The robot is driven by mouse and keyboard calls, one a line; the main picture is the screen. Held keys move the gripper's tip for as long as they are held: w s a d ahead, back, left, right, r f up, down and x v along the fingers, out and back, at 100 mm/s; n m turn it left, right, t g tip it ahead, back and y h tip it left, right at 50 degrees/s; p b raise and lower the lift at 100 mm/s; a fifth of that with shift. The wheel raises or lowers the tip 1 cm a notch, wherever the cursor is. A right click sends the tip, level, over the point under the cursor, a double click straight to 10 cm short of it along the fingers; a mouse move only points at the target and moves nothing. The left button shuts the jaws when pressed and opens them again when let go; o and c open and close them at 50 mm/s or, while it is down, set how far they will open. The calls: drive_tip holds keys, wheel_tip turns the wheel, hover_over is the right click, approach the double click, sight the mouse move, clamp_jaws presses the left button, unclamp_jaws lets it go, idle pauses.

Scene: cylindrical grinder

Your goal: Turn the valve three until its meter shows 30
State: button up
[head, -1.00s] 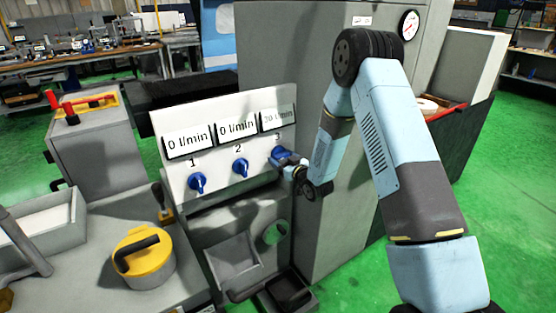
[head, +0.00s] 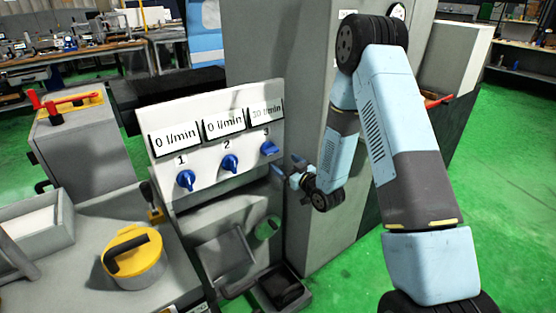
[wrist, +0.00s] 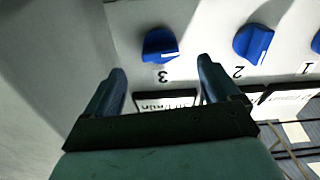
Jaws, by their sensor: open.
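Valve three is a blue knob (head: 268,148) at the right end of the white panel (head: 235,180), turned sideways. Its meter (head: 265,110) above it appears to read 30 l/min. My gripper (head: 284,172) is just below and right of this knob in the head view, apart from it. In the wrist view my gripper (wrist: 163,78) is open and empty, with valve three (wrist: 160,46) beyond and between the fingertips. The valve two knob (head: 230,163) and valve one knob (head: 186,180) sit to the left, their meters reading 0 l/min.
A tall grey machine housing (head: 285,65) stands right behind my arm. A yellow lidded pot (head: 135,262) with a black handle is at the lower left. Grey trays (head: 225,262) lie below the panel. Green floor is open at the right.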

drive_tip(key=v, duration=0.4)
drive_tip(key=shift+s+d, duration=0.15)
drive_tip(key=shift+s, duration=0.1)
drive_tip(key=w+d+r+m+g+h, duration=0.15)
drive_tip(key=d+r+h, duration=0.35)
drive_tip(key=r, duration=0.7)
drive_tip(key=s+d+r+m+g+h, duration=0.2)
drive_tip(key=s+d+r+h, duration=0.2)
drive_tip(key=s+d+r, duration=0.45)
drive_tip(key=s+r+m+g, duration=0.2)
drive_tip(key=s+r, duration=0.3)
drive_tip(key=s, duration=0.8)
drive_tip(key=s+d+r+m+g+h, duration=0.1)
drive_tip(key=s+r+g, duration=0.3)
drive_tip(key=s, duration=1)
drive_tip(key=shift+s+d+r+m, duration=0.3)
drive_tip(key=shift+d+r+m, duration=0.05)
drive_tip(key=shift+r+m, duration=0.4)
